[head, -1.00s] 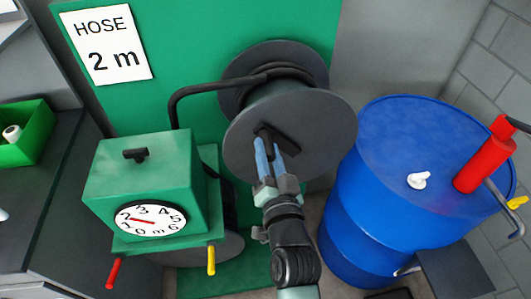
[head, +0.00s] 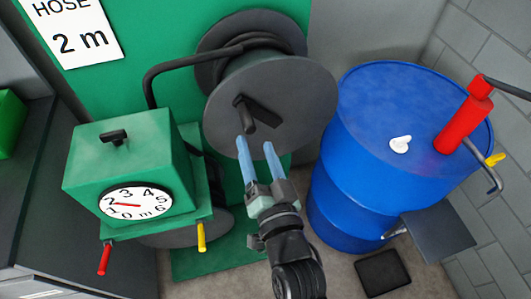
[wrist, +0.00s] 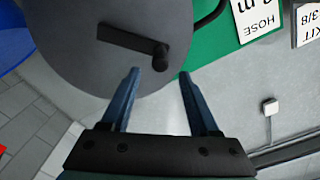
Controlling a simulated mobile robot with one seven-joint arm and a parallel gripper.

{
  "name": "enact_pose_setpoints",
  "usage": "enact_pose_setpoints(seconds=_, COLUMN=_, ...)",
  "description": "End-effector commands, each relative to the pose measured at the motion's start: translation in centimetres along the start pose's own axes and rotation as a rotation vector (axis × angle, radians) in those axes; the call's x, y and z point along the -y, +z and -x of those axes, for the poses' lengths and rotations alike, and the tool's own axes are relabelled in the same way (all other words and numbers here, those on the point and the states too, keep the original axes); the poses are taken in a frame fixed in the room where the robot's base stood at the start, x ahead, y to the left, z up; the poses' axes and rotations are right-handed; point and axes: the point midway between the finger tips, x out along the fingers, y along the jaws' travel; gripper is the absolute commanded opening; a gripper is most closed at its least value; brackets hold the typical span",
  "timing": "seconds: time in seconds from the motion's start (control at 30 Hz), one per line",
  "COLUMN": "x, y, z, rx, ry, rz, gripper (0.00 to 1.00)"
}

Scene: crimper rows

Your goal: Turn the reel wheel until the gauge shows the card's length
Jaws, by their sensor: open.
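The reel wheel (head: 285,90) is a dark grey disc with a black crank handle (head: 262,113). The wrist view shows the handle's knob (wrist: 160,57) just beyond my fingertips. My gripper (head: 255,146) is open and empty, its blue fingers just below the handle and apart from it. The gauge (head: 137,202) is a white dial with numbers 0 to 6 and "m" on a green box (head: 125,165). Its red needle points left, at about 2. The card (head: 75,35) on the green panel reads "HOSE 2 m"; its top is cut off.
A blue drum (head: 400,180) stands right of the reel, with a red cylinder (head: 462,125) and a white fitting (head: 400,144) on top. A red lever (head: 104,259) and a yellow lever (head: 201,237) hang below the gauge. A dark hose pipe (head: 160,75) arches left of the reel.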

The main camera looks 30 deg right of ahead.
Motion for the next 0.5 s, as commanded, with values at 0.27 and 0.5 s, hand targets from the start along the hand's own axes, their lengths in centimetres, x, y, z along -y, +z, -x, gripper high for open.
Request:
enact_pose_setpoints(seconds=0.27, x=-0.1, y=0.2, z=4.4, rx=0.001, ry=0.002, rz=0.0, gripper=0.62)
enact_pose_setpoints(seconds=0.5, x=0.0, y=0.0, z=5.8, rx=-0.001, ry=0.0, rz=-0.001, gripper=0.62)
